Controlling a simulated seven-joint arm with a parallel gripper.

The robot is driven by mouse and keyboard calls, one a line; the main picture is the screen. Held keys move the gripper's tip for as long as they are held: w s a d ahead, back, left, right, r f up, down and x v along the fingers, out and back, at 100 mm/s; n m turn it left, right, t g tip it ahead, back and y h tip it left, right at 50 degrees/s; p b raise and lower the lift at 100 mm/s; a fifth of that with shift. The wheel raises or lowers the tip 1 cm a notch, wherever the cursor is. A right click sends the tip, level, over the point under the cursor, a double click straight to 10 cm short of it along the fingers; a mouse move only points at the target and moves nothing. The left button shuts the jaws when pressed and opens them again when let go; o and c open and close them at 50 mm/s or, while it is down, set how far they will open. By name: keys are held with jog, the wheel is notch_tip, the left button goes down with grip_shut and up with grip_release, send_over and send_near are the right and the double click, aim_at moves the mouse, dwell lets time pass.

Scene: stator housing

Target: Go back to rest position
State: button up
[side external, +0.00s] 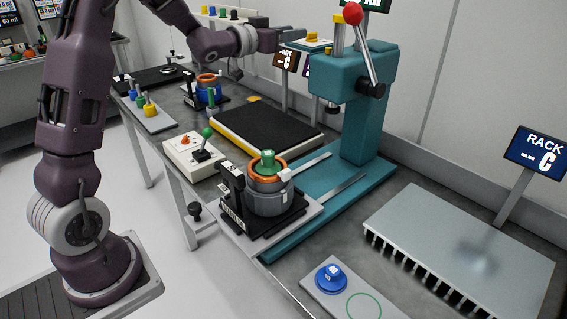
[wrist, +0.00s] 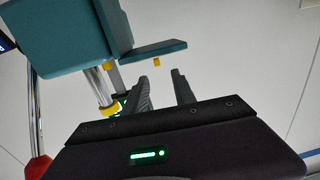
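My gripper shows in the wrist view (wrist: 162,82) with its two dark fingers apart and only pale wall between them, so it is open and empty. In the side external view my gripper (side external: 300,36) is raised at the top centre, level with the upper part of the teal press (side external: 352,80) and to its left. The grey stator housing (side external: 268,200) sits upright in a black fixture (side external: 245,222) at the front of the press base. An orange ring (side external: 254,171) and a green part (side external: 267,160) are on top of it.
The press has a red-knobbed lever (side external: 353,14). A black-topped tray (side external: 265,130), a control box with a green-knobbed stick (side external: 207,134) and a second orange-and-blue assembly (side external: 208,90) stand on the bench. A grey rack (side external: 460,240) and blue button (side external: 331,278) are at right.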

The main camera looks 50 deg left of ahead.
jog(key=s+d+r+n+g+y, duration=0.1)
jog(key=s+d+g, duration=0.25)
jog(key=s, duration=0.45)
jog(key=s+d+n+g+y, duration=0.1)
jog(key=s+d+g+y, duration=0.1)
jog(key=s+d, duration=0.45)
jog(key=s+d+f+m+g+h, duration=0.1)
jog(key=s+d+f+g, duration=0.1)
jog(key=s, duration=0.6)
jog(key=s+d+f+g+h, duration=0.1)
jog(key=s+d+f+g, duration=0.1)
jog(key=s+d+f, duration=0.3)
jog(key=s+d+f+m+g+h, duration=0.1)
jog(key=s+d+f+g+h, duration=0.1)
jog(key=s, duration=1.1)
jog(key=shift+s+d+f+m, duration=0.25)
jog(key=shift+d+f+m, duration=0.05)
jog(key=shift+d+f, duration=0.55)
jog(key=shift+r+g, duration=0.1)
jog(key=shift+g, duration=0.15)
